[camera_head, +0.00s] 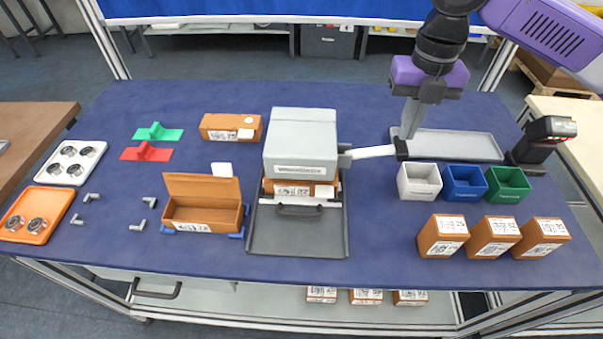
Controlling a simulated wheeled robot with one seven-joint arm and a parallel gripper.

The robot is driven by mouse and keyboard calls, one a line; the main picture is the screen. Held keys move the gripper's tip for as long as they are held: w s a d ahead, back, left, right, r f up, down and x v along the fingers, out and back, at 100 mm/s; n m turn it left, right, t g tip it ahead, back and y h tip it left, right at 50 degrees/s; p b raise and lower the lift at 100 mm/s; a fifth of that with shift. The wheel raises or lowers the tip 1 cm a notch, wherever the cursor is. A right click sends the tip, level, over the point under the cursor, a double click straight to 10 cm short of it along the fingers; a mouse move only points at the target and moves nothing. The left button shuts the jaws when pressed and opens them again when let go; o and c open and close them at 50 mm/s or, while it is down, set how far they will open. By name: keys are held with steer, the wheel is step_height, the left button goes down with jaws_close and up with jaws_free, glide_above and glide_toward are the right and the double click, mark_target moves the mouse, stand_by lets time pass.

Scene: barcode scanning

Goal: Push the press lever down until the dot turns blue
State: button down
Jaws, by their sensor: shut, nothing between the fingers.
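The press (301,135) is a grey block standing at the middle of the blue table. Its white lever (374,152) sticks out to the right, roughly level, and ends in a black knob (402,149). A brown labelled box (325,190) sits under the press. My gripper (405,136) is shut and empty, pointing down at the knob end of the lever. Its tips are just above or touching the knob; I cannot tell which.
A dark tray (297,238) lies before the press. White (419,181), blue (463,182) and green (507,184) bins stand right of the lever, close to it. A grey tray (460,145) lies behind them. A black scanner (545,140) stands at the right edge.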

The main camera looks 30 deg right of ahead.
step_height(320, 180, up, 6)
steer(key=p, duration=0.4)
steer(key=shift+f, duration=0.2)
